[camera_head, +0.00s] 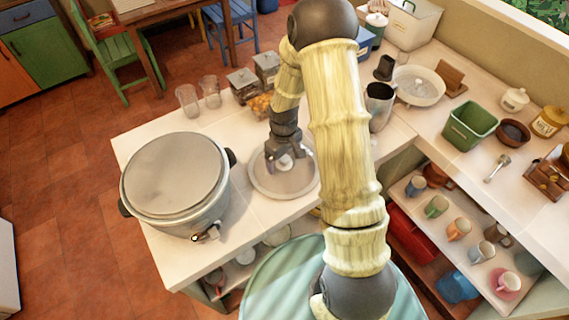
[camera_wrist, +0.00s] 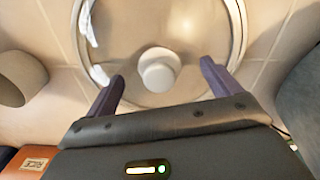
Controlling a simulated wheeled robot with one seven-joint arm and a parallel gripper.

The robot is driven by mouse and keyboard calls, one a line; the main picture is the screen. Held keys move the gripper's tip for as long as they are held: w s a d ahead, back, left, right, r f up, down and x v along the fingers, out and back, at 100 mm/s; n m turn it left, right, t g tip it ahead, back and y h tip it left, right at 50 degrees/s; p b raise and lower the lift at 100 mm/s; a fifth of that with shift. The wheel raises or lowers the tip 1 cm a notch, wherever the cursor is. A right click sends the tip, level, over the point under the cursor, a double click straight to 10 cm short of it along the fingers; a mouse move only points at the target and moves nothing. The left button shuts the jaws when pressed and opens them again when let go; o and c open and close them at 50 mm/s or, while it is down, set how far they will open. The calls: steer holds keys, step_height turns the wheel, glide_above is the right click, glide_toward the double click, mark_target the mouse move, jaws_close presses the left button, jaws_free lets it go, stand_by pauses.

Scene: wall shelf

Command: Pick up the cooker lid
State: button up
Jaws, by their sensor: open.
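The cooker lid (camera_head: 270,184) is a round, glassy disc with a pale rim and a white knob (camera_head: 285,162). It lies on the white counter, just right of the cooker. My gripper (camera_head: 284,158) is directly above the lid, close to the knob. In the wrist view the lid's rim (camera_wrist: 238,30) fills the upper middle, and the knob (camera_wrist: 158,70) sits between the two open fingers of my gripper (camera_wrist: 162,85), a little ahead of their tips. Nothing is held. The silver cooker (camera_head: 177,180) has a grey disc covering its top.
Two clear glasses (camera_head: 188,100) and glass jars (camera_head: 243,85) stand behind the lid. A metal jug (camera_head: 379,105) and a white bowl (camera_head: 419,85) are right of my arm. A green bin (camera_head: 469,125) stands farther right. Bare counter (camera_head: 232,125) lies behind the lid.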

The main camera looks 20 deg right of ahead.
stand_by(0.5)
steer(key=shift+s+f, duration=0.1)
steer(key=shift+s, duration=0.05)
jaws_close()
